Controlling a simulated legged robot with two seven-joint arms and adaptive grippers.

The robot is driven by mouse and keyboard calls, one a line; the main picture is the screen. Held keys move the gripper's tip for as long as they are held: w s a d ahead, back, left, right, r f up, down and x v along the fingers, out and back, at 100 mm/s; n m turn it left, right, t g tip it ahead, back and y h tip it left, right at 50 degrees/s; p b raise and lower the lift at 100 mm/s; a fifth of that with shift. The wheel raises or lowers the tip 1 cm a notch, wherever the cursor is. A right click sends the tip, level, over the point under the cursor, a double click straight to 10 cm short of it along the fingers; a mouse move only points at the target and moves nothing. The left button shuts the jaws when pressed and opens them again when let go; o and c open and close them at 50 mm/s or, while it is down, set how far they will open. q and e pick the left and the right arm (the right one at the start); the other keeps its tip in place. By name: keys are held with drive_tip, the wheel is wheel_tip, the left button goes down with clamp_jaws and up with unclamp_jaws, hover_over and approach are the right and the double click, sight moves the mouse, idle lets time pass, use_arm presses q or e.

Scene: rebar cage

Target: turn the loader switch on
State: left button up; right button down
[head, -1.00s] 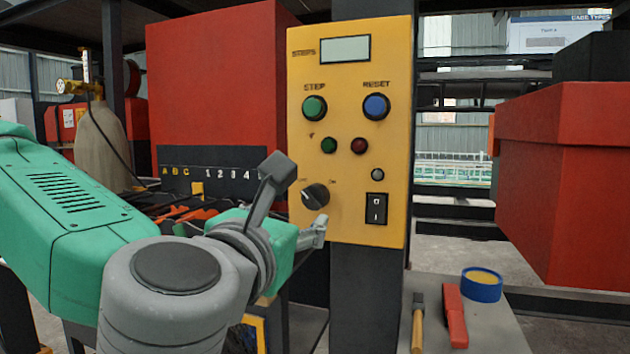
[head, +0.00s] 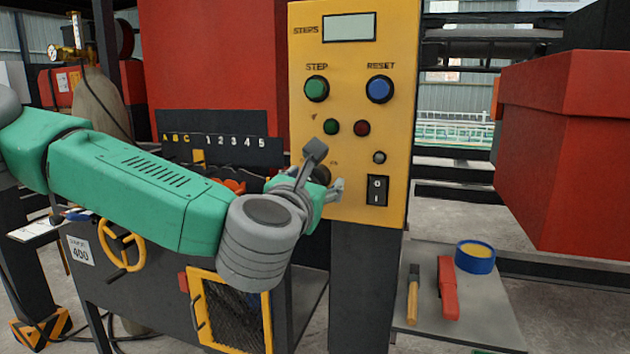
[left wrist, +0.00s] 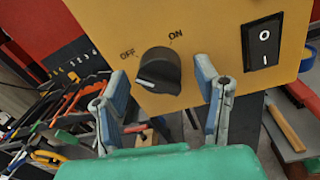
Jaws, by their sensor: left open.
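The yellow control panel (head: 345,215) carries a black rotary knob (left wrist: 158,70) marked OFF and ON. In the left wrist view its white mark sits at the left, on the OFF side. In the head view the knob (head: 322,172) is partly hidden behind my left gripper (head: 325,190). A black rocker switch (head: 377,190) marked 0 and I is to the right of the knob; it also shows in the left wrist view (left wrist: 262,48). My left gripper (left wrist: 162,82) is open and empty, its fingers spread either side of the knob. Contact cannot be told. My right gripper is out of view.
Green (head: 317,88) and blue (head: 380,89) buttons and small lamps sit above the knob. A shelf (head: 470,325) at the lower right holds a hammer, a red tool and a blue tape roll (head: 475,257). A red box (head: 565,160) stands at the right.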

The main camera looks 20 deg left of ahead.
use_arm(q)
drive_tip(key=shift+w, duration=0.1)
drive_tip(key=c, duration=1.2)
drive_tip(key=shift+o, duration=0.2)
drive_tip(key=shift+m, duration=0.3)
drive_tip(key=m, duration=0.3)
drive_tip(key=shift+m, duration=0.3)
drive_tip(key=m+p, duration=0.1)
drive_tip(key=m, duration=0.3)
drive_tip(key=shift+m, duration=0.3)
drive_tip(key=m+h+p, duration=0.1)
drive_tip(key=m, duration=0.3)
drive_tip(key=shift+f+m+t, duration=0.15)
drive_tip(key=shift+m+t, duration=0.15)
drive_tip(key=shift+m, duration=0.1)
drive_tip(key=m+p, duration=0.1)
drive_tip(key=m, duration=0.4)
drive_tip(key=shift+f, duration=0.3)
